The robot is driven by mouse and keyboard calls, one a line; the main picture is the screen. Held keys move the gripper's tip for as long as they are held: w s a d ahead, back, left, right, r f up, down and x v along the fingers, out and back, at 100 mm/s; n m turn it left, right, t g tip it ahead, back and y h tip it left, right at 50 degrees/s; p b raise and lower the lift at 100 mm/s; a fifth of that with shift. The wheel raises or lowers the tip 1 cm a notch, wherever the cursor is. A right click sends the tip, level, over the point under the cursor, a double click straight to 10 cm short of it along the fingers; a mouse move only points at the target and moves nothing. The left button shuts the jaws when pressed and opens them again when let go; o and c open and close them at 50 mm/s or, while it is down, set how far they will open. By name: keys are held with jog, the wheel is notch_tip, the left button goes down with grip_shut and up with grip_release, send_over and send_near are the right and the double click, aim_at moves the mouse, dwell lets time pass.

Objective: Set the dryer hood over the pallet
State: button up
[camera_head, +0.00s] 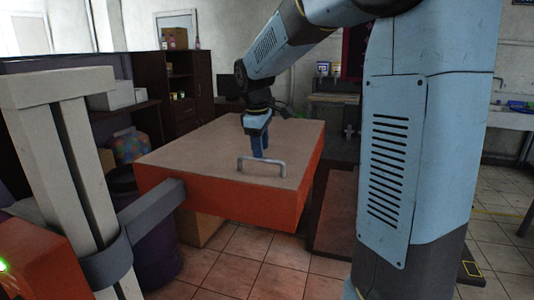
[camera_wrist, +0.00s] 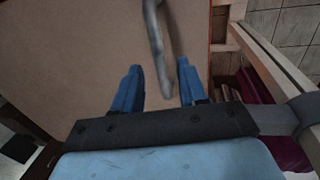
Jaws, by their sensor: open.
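The dryer hood is a wide orange box (camera_head: 222,197) with a flat tan top, carried by a grey arm on a pale post. A grey bar handle (camera_head: 262,164) stands on its top near the front edge. My gripper (camera_head: 258,152) points down over the top, close behind the handle. In the wrist view, my gripper (camera_wrist: 158,88) has its two blue fingers apart, and the handle (camera_wrist: 157,45) runs up the picture between them. I cannot tell whether either finger touches it. I cannot make out the pallet for certain.
The pale post (camera_head: 85,165) and its grey arm (camera_head: 150,208) stand at the left. A dark reddish panel (camera_head: 335,210) lies low to the right of the hood. Dark shelves (camera_head: 187,85) stand behind. Tiled floor (camera_head: 235,268) is open in front.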

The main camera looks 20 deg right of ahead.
jog(key=shift+w+d+f, duration=0.1)
jog(key=shift+f, duration=0.6)
jog(key=shift+w+d+f, duration=0.1)
jog(key=shift+f, duration=0.6)
jog(key=shift+c, duration=0.4)
grip_shut()
